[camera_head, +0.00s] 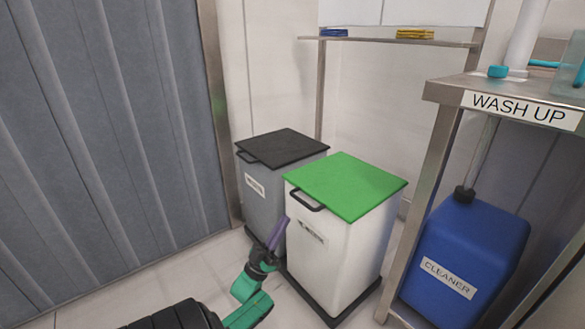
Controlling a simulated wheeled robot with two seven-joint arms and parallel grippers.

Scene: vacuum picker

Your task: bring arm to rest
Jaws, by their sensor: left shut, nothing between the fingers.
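My left arm comes in at the bottom, with dark and green links. My left gripper (278,232) has narrow purple fingers that are together, with nothing held between them. In the picture it overlaps the lower left side of the white bin (334,258) and the edge of the grey bin (262,200). I cannot tell whether it touches either one. My right gripper is not in view.
The white bin has a green lid (345,184), the grey bin a black lid (282,147); both lids are closed. A blue cleaner canister (465,250) stands under the "WASH UP" counter (450,90) at right. A grey ribbed curtain or wall (110,130) is at left. Floor (130,290) is clear at lower left.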

